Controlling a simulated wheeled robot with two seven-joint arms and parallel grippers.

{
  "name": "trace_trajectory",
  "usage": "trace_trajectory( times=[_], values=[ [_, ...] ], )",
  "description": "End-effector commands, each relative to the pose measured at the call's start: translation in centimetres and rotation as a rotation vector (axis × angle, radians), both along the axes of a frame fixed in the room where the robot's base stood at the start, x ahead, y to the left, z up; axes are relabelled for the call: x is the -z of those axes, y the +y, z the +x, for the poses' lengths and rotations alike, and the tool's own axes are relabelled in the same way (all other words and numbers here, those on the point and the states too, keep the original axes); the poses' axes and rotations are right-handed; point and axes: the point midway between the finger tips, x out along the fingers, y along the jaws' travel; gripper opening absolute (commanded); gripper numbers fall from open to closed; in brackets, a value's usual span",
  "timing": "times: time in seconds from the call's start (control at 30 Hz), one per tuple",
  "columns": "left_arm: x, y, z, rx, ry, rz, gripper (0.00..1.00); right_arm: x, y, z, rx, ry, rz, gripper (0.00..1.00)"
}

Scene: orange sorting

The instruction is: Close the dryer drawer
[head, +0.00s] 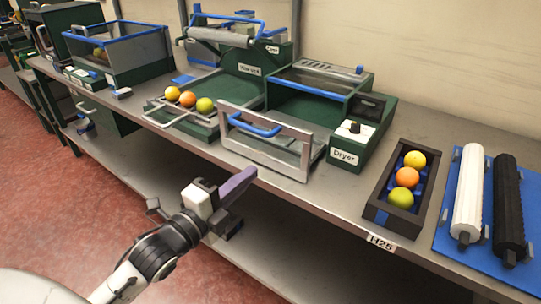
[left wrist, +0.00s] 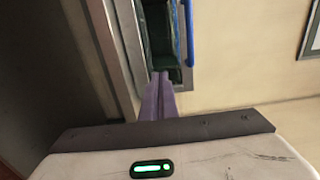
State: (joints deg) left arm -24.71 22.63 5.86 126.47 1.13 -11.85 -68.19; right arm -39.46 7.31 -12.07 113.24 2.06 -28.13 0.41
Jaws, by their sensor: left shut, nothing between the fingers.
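The dryer (head: 345,160) is a green box labelled "Dryer" on the workbench. Its drawer (head: 304,160), with a silver-framed front and a blue handle (head: 254,126), stands pulled out toward me. My left gripper (head: 251,171) is shut and empty, its purple fingers below and in front of the drawer front in the head view. In the left wrist view the closed fingertips (left wrist: 161,76) point toward the silver frame (left wrist: 121,50), with the blue handle (left wrist: 188,32) to their right. I cannot tell whether they touch it. My right gripper is not in view.
A tray with three fruits (head: 188,99) stands left of the dryer. A dark box (head: 376,215) with three more fruits is to the right, beside a blue mat (head: 451,235) with a white and a black roller. A lower shelf (head: 150,175) runs beneath the bench.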

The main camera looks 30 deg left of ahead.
Motion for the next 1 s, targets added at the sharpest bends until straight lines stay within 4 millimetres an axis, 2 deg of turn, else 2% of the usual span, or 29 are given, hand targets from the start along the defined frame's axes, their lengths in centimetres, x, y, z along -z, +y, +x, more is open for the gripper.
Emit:
trace_trajectory(
  times=[0.03, 0.3, 0.5, 0.7, 1.0],
  values=[
    [-0.2, 0.0, 1.1, 0.000, -0.004, 0.001, 0.00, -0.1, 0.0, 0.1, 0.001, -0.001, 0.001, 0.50],
    [-0.1, -0.4, 6.1, -0.001, -0.002, -0.001, 0.00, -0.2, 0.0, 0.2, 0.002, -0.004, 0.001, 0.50],
    [0.0, -0.6, 8.5, -0.001, 0.000, -0.003, 0.00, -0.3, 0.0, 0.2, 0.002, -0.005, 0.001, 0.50],
    [0.1, -0.7, 9.3, -0.001, 0.002, -0.001, 0.00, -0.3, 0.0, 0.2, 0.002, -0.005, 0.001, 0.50],
    [0.1, -0.7, 9.2, -0.001, 0.002, -0.001, 0.00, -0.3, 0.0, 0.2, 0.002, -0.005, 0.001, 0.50]
  ],
)
